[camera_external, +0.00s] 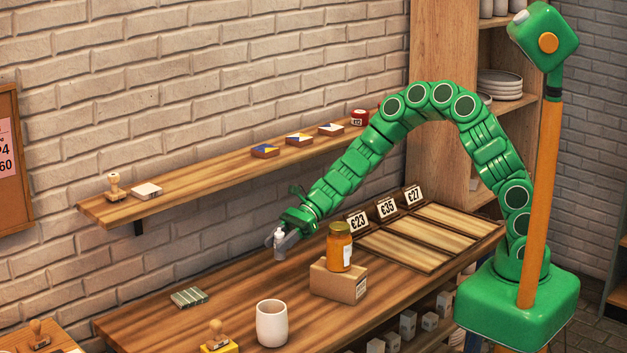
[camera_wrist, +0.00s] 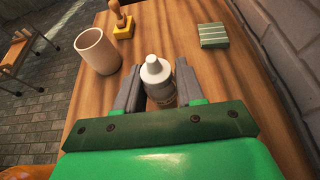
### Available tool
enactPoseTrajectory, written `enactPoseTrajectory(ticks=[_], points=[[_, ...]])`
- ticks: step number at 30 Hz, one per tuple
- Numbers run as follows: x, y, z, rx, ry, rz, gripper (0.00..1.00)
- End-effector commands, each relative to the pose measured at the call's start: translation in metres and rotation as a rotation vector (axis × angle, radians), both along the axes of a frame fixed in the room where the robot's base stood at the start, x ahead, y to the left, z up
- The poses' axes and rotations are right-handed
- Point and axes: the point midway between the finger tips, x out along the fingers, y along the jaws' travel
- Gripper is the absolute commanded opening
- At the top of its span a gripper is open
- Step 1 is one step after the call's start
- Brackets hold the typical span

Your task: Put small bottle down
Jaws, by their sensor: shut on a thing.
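The small bottle (camera_wrist: 158,80) is white-grey with a pointed cap. It sits between the two grey fingers of my gripper (camera_wrist: 160,88), which is shut on it. In the external view the small bottle (camera_external: 279,239) shows at the end of my green arm, held in my gripper (camera_external: 284,241) over the back part of the wooden table (camera_external: 215,300). The bottle looks about upright. I cannot tell whether its base touches the table, as its lower part is hidden by the fingers.
A white cup (camera_external: 271,323), a stamp on a yellow pad (camera_external: 219,342) and a striped green block (camera_external: 189,297) stand left and in front. An orange jar (camera_external: 339,247) on a cardboard box (camera_external: 339,282) is close on the right. Table around the bottle is bare. A wall shelf (camera_external: 210,183) runs behind.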

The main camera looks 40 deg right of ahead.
Motion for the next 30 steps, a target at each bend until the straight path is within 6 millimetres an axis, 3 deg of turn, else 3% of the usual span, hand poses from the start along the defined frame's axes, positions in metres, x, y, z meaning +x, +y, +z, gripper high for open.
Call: enactPoseTrajectory(ticks=[6,15,23,30], points=[[-0.029,0.050,0.009,0.000,-0.002,0.062,0.08],[-0.070,0.106,0.021,0.002,-0.002,0.131,0.08],[-0.087,0.128,0.026,0.003,-0.001,0.156,0.08],[-0.077,0.143,0.016,-0.001,-0.003,0.157,0.08]])
